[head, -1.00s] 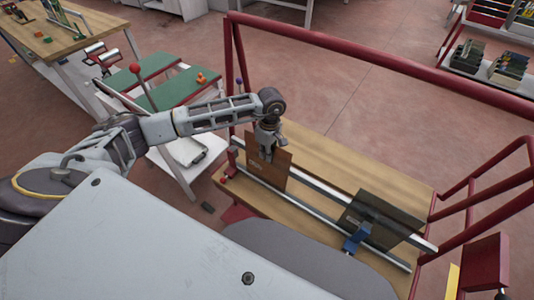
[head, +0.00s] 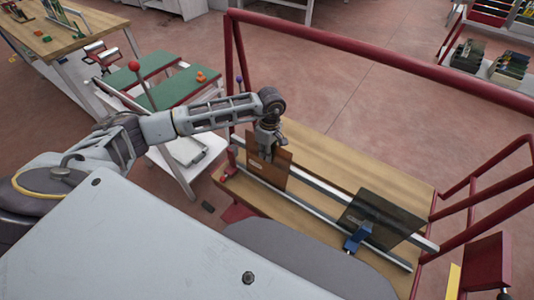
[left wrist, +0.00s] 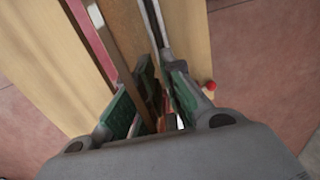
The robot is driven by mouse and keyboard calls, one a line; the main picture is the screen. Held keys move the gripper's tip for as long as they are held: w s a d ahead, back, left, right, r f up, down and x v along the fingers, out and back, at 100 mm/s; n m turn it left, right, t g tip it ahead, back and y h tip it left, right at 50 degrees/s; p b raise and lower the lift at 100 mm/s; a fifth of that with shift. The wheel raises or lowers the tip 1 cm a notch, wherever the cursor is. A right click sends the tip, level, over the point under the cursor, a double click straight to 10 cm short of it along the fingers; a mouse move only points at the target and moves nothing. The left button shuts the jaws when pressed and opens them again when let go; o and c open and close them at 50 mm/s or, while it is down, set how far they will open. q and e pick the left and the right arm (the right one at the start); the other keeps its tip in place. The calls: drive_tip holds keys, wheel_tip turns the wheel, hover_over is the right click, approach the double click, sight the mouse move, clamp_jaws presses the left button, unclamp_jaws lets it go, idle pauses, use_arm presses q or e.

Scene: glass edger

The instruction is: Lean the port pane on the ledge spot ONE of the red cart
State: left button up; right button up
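The red cart (head: 374,51) has a wooden deck with two metal rails along it. A brown pane (head: 270,175) stands on edge at the rails near the cart's left end. My left gripper (head: 268,152) is at the pane's top edge and looks shut on it. In the left wrist view its green-sided fingers (left wrist: 160,85) point down at the deck, with a narrow brown strip between them. A dark pane (head: 385,220) leans at the rails' right part, by a blue block (head: 357,238). Spot labels cannot be read. My right gripper is not in view.
A white stand with green tops (head: 190,100) is left of the cart. A wooden table (head: 60,35) is farther left. The red top bar spans the cart's far side. The deck (head: 345,165) behind the rails is bare, and the rails are free between the two panes.

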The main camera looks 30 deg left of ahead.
use_arm(q)
drive_tip(key=o, duration=0.3)
drive_tip(key=shift+r, duration=0.2)
idle(0.3)
drive_tip(key=shift+r+p, duration=0.9)
drive_tip(key=shift+p, duration=0.05)
wheel_tip(320, 180, up, 15)
drive_tip(key=w+p, duration=0.1)
drive_tip(key=p, duration=1.1)
idle(0.3)
